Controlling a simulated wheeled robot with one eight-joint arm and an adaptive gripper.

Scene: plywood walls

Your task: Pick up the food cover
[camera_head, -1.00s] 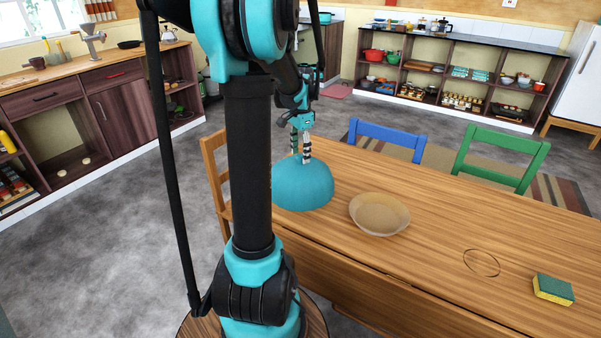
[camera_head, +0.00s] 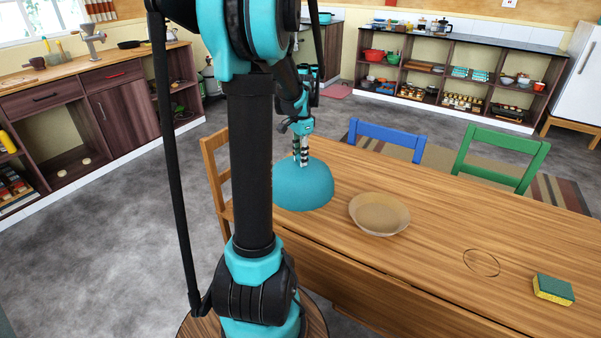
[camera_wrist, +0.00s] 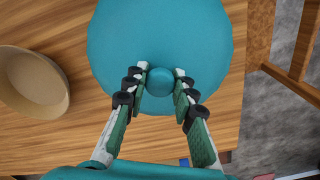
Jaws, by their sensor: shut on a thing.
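The food cover (camera_head: 304,188) is a teal dome at the left end of the wooden table (camera_head: 440,230). In the wrist view the food cover (camera_wrist: 110,45) fills the upper middle, with a round knob (camera_wrist: 160,79) on top. My gripper (camera_head: 300,160) is over the top of the dome. In the wrist view my gripper (camera_wrist: 160,82) has its fingers on either side of the knob, shut on it. My arm column hides part of the cover's left side in the head view. I cannot tell whether the cover's rim touches the table.
A tan bowl (camera_head: 379,213) stands just right of the cover. A green and yellow sponge (camera_head: 553,289) lies at the table's right. Blue (camera_head: 387,139), green (camera_head: 502,157) and wooden (camera_head: 215,185) chairs stand around the table. The table between bowl and sponge is clear.

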